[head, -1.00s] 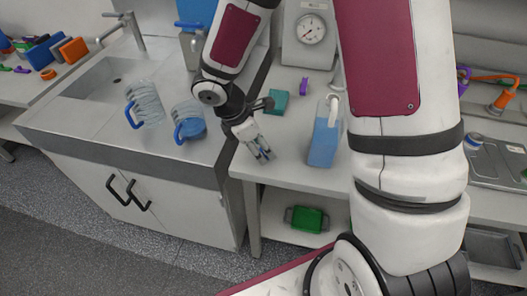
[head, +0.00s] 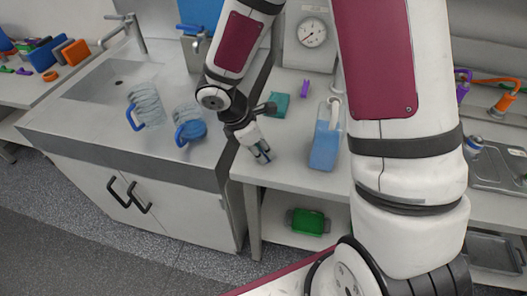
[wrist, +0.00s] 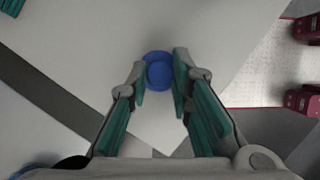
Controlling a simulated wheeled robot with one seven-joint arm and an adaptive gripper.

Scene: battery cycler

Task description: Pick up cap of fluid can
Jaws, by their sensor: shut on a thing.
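A round blue cap (wrist: 159,73) sits between the green-padded fingertips in the wrist view. My gripper (wrist: 161,82) is shut on it, with a pad at each side. In the head view my gripper (head: 262,156) points down over the front left corner of the light worktop, and the cap is too small there to make out clearly. The fluid can (head: 325,143), a clear container of blue liquid with a white handle, stands upright on the worktop to the right of my gripper, apart from it.
Two clear jugs with blue handles (head: 146,106) (head: 188,126) stand on the sink counter to the left. A teal block (head: 279,105) and a dial scale (head: 311,42) are behind my gripper. A green tray (head: 308,221) lies on the lower shelf.

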